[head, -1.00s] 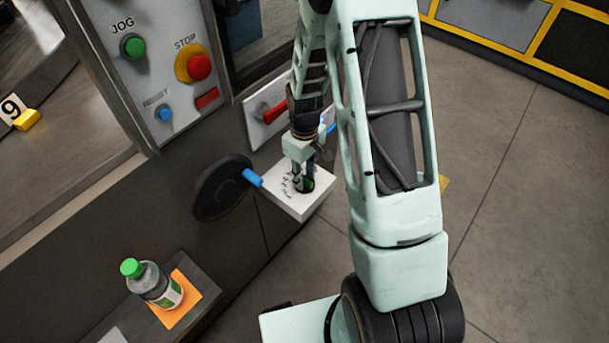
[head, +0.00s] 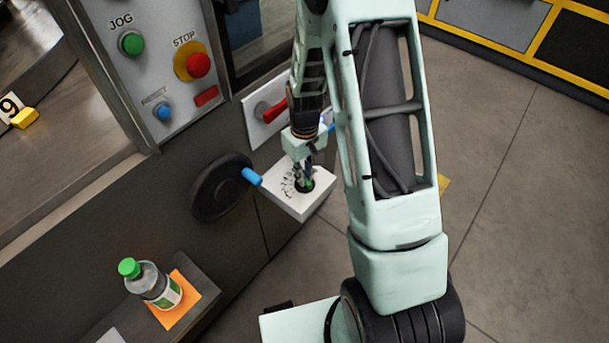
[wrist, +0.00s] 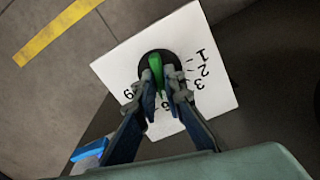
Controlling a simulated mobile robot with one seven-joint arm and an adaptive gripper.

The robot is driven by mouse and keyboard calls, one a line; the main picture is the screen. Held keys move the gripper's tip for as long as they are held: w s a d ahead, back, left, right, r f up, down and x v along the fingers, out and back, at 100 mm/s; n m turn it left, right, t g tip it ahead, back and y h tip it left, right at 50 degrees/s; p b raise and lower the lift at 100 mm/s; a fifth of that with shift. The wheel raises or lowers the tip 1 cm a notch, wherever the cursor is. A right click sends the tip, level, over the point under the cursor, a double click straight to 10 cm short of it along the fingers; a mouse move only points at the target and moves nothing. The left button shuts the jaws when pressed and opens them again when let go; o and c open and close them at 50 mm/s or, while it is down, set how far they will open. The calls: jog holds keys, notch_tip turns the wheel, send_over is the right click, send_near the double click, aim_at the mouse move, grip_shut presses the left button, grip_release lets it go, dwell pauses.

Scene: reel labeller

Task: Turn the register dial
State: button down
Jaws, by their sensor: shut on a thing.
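The register dial is a dark round knob with a green grip bar (wrist: 155,64), set in a white square plate (wrist: 213,92) with numbers printed around it. In the head view the dial (head: 307,186) shows at the top of the white block. My gripper (wrist: 161,84) is over the dial, with its two fingers shut on either side of the green bar. In the head view my gripper (head: 304,178) reaches down onto the plate. The fingers hide part of the dial and some of the numbers.
A black handwheel with a blue handle (head: 252,176) stands just left of the plate. A red lever (head: 272,111) is behind it. A green-capped bottle (head: 151,281) stands on an orange mat (head: 185,292) at lower left. Floor to the right is open.

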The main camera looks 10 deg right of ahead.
jog(key=shift+m, duration=0.6)
jog(key=c, duration=2)
grip_release()
notch_tip(320, 180, up, 12)
